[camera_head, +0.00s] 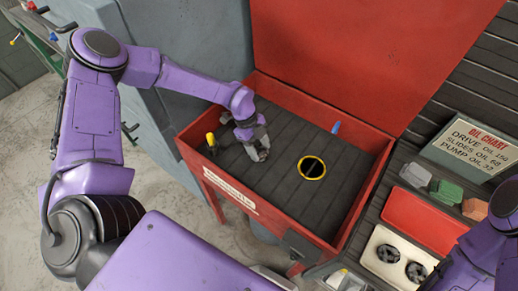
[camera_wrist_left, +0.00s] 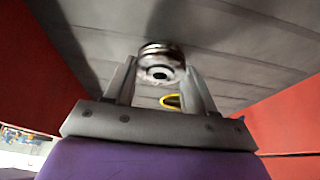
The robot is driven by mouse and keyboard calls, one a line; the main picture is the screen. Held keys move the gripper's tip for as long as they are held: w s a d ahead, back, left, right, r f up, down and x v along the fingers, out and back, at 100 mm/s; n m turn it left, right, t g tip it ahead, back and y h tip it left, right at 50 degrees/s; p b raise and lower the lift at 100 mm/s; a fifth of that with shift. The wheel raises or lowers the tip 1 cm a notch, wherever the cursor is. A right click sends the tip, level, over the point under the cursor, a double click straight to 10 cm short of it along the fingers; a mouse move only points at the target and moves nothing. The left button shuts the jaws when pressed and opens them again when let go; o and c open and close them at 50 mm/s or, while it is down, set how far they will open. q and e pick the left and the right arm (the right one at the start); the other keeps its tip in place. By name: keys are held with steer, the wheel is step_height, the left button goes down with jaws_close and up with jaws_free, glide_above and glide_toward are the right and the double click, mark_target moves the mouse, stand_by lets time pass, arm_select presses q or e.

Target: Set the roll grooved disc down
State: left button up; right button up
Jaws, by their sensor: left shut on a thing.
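The roll grooved disc (camera_wrist_left: 161,62) is a small shiny metal cylinder with a dark hole at its centre in the left wrist view. My left gripper (camera_wrist_left: 160,80) is shut on it, with one finger on each side. In the head view the left gripper (camera_head: 258,146) is over the left part of the red bin's dark slatted floor, and the disc (camera_head: 263,155) shows small and partly hidden at the fingertips. I cannot tell whether the disc touches the floor. My right gripper is not in view.
The red bin (camera_head: 215,180) has raised walls and an open red lid (camera_head: 330,50). A yellow-rimmed round hole (camera_head: 312,168) is in its floor. A yellow-handled tool (camera_head: 211,141) and a blue one (camera_head: 336,127) stand at the walls.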

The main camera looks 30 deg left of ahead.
arm_select(q)
steer(key=shift+f, duration=0.95)
steer(key=o, duration=1.3)
steer(key=b+v, duration=0.1)
steer(key=v, duration=1.1)
steer(key=shift+b, duration=0.35)
